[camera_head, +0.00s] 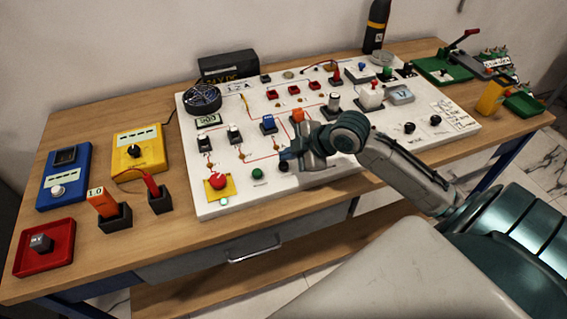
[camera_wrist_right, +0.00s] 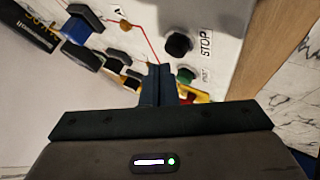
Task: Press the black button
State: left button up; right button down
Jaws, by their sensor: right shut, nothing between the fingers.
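The black button (camera_head: 283,167) sits near the front edge of the white panel (camera_head: 330,176), just below my right gripper (camera_head: 289,156) in the head view and partly covered by it. In the right wrist view the round black button (camera_wrist_right: 179,44) stands beside a "STOP" label, beyond and slightly right of my fingertips (camera_wrist_right: 160,70). My right gripper is shut and empty. It is close to the button; I cannot tell whether it touches it. My left gripper is not in view.
A green button (camera_head: 257,173) and a red mushroom button on a yellow plate (camera_head: 231,188) lie left of the black button. Switches (camera_head: 234,136) and an orange knob (camera_head: 297,116) stand behind the gripper. Bare wood table (camera_head: 262,204) runs in front of the panel.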

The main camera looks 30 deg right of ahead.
aim_at(288, 165)
jog(key=shift+f, duration=0.1)
dwell(0.7)
jog(key=shift+f, duration=0.3)
jog(key=shift+f+b, duration=0.5)
jog(key=shift+f, duration=0.05)
dwell(0.7)
jog(key=shift+r, duration=0.15)
jog(key=shift+r+p, duration=0.8)
jog(key=shift+p, duration=0.1)
notch_tip(288, 165, up, 5)
jog(key=p, duration=0.4)
jog(key=shift+r+p, duration=0.1)
jog(key=shift+p, duration=0.2)
dwell(0.5)
